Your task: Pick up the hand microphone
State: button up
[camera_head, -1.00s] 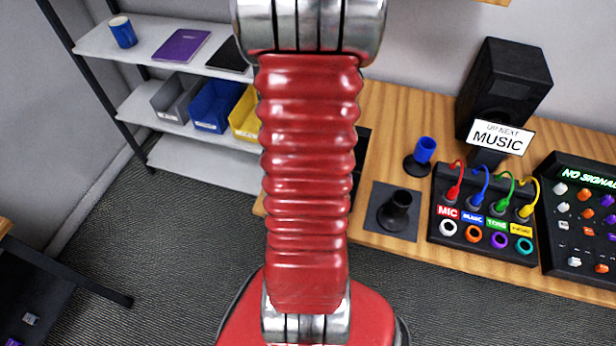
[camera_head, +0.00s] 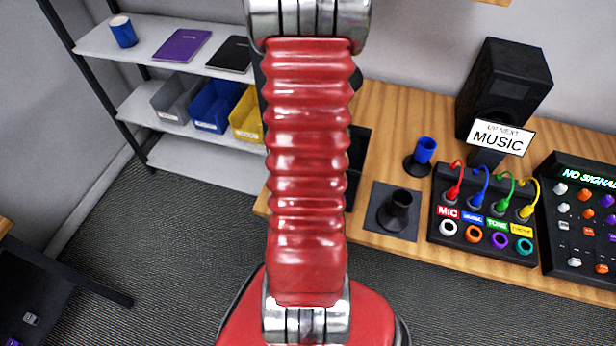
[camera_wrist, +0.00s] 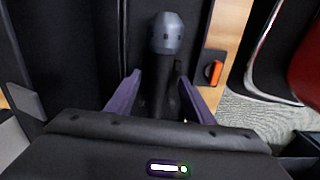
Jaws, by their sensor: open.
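The hand microphone (camera_wrist: 166,35) shows in the wrist view with a rounded grey head and a dark handle. Its handle runs down toward my gripper (camera_wrist: 160,80). My gripper's two purple fingers are open, one on each side of the handle, with gaps visible between fingers and handle. The lower end of the handle is hard to make out against my dark gripper body. In the head view my red arm covers the middle, and neither the microphone nor my gripper can be seen.
A black surface lies around the microphone, with an orange piece (camera_wrist: 214,72) at its right. Shelves stand left.

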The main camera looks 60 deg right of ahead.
jog(key=shift+f, duration=0.2)
jog(key=shift+c, duration=0.5)
grip_shut()
dwell(0.3)
